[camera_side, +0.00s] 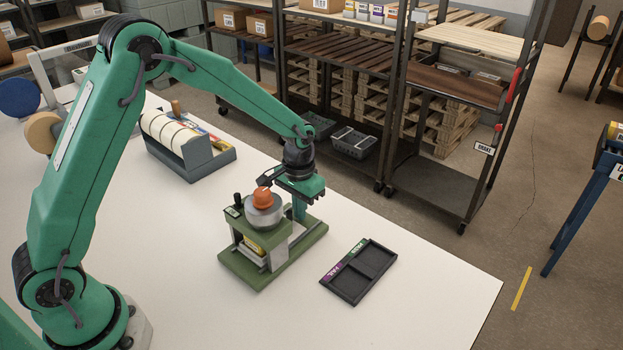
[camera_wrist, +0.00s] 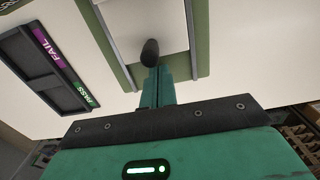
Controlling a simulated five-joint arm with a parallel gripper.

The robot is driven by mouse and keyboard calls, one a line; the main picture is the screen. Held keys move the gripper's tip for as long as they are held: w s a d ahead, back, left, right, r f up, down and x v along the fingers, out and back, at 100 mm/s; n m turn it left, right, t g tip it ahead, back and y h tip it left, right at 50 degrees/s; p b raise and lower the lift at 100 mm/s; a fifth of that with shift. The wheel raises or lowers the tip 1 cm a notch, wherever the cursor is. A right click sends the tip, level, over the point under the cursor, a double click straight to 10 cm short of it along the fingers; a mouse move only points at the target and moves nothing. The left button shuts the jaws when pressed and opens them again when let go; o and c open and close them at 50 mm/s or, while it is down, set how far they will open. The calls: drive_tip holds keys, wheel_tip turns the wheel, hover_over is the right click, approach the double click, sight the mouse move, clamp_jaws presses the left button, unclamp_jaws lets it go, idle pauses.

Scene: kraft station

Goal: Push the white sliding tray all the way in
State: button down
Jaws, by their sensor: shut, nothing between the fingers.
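The white sliding tray (camera_wrist: 128,28) shows in the wrist view as a pale plate between two grey rails on a green base. A black knob (camera_wrist: 150,50) stands at its near edge. My gripper (camera_wrist: 158,72) is shut and empty, its fingertips right at the knob; I cannot tell whether they touch. In the side view my gripper (camera_side: 299,212) points down at the far right side of the green station (camera_side: 240,270). An orange cap on a grey dome (camera_side: 264,205) tops the station. The tray is mostly hidden in the side view.
A black two-compartment tray with PASS and FAIL labels (camera_side: 357,272) lies to the right of the station. A grey holder with white rolls (camera_side: 185,145) stands behind it at the left. The white table (camera_side: 430,290) is clear at the front right.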

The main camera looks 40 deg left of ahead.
drive_tip(key=shift+w+r, duration=0.1)
drive_tip(key=shift+w, duration=0.05)
drive_tip(key=shift+r, duration=0.1)
wheel_tip(320, 180, up, 7)
idle(1.3)
drive_tip(key=s+a+r+t, duration=0.3)
drive_tip(key=s+r, duration=0.9)
drive_tip(key=r, duration=0.1)
drive_tip(key=s+a+r+t, duration=0.1)
drive_tip(key=s+a+t, duration=0.1)
drive_tip(key=s, duration=0.9)
drive_tip(key=shift+s+a+r, duration=0.15)
drive_tip(key=shift+s+r, duration=0.05)
drive_tip(key=shift+r, duration=0.2)
drive_tip(key=c, duration=2.2)
unclamp_jaws()
drive_tip(key=shift+s+f+t, duration=0.2)
drive_tip(key=shift+s+t, duration=0.1)
drive_tip(key=shift+s, duration=0.35)
